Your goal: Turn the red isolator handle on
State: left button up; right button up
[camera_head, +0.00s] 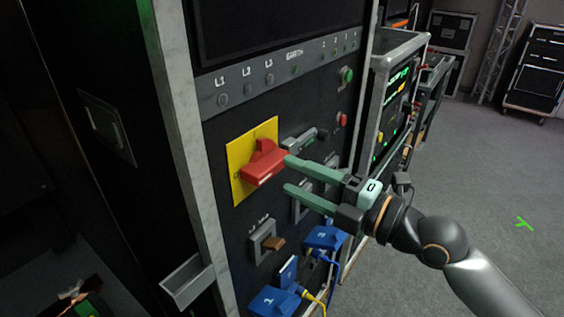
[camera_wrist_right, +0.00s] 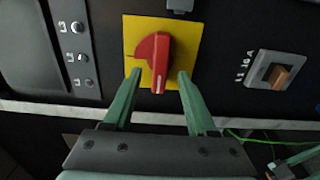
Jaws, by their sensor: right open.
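The red isolator handle (camera_head: 263,164) sits on a yellow plate (camera_head: 240,151) on the dark front panel of a rack. In the right wrist view the red handle (camera_wrist_right: 154,62) shows in the middle of the yellow plate (camera_wrist_right: 190,36), its bar pointing towards my gripper. My right gripper (camera_head: 287,173) is open and comes to the handle from the right. In the wrist view its green fingertips (camera_wrist_right: 159,74) stand one on each side of the handle's end, with gaps visible. I cannot tell whether they touch it. My left gripper is not in view.
A lever switch (camera_head: 268,241) and blue connectors (camera_head: 274,301) with yellow and blue cables sit below the handle. Indicator lamps line the strip (camera_head: 262,72) above. Another rack (camera_head: 396,95) stands to the right. Grey floor (camera_head: 480,180) at the right is mostly clear.

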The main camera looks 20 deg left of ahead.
aim_at(276, 170)
jog(key=shift+p+x, duration=0.4)
jog(key=shift+x, duration=1.4)
jog(key=shift+c, duration=0.2)
grip_shut()
